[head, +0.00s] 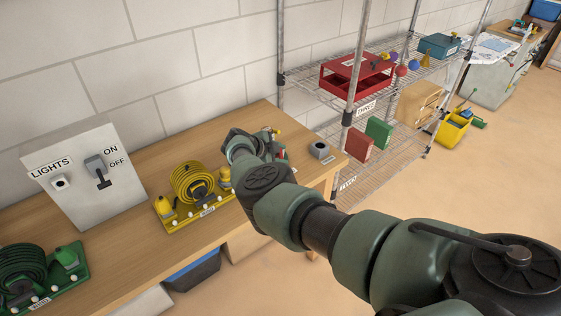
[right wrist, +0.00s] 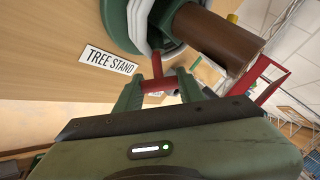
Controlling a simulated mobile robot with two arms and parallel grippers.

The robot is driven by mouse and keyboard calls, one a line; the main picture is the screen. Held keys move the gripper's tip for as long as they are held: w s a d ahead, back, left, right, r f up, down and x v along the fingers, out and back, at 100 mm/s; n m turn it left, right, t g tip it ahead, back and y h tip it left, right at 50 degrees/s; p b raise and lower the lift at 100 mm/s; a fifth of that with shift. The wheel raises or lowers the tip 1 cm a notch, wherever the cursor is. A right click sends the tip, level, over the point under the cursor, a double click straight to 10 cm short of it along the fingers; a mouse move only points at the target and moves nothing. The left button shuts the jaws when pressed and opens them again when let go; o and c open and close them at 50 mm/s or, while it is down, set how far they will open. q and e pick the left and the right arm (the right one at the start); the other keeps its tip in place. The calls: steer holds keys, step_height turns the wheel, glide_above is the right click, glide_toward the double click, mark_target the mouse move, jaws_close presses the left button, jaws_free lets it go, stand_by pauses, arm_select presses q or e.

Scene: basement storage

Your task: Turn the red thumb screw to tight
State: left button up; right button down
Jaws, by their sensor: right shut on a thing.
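The red thumb screw (right wrist: 157,82) shows in the right wrist view as a small red T, its crossbar between the green fingers of my right gripper (right wrist: 160,88). The gripper is shut on it. Its stem points up toward the green and white tree stand (right wrist: 137,22), which holds a brown trunk (right wrist: 215,38). A "TREE STAND" label (right wrist: 108,61) lies on the table beside the stand. In the head view my right arm reaches over the table, and its wrist hides most of the stand and the screw. My left gripper is not in view.
A yellow cord board (head: 208,217) and a green cord board (head: 78,268) lie on the wooden table (head: 135,222) to the left. A grey light-switch box (head: 92,165) stands behind them. A wire shelf with a red box (head: 352,80) stands right of the table.

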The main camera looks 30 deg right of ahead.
steer(key=shift+d+m+g+y+b, duration=0.1)
steer(key=shift+m+g+y+b, duration=0.45)
steer(key=shift+b, duration=0.55)
steer(key=shift+s, duration=0.1)
steer(key=c, duration=0.9)
jaws_free()
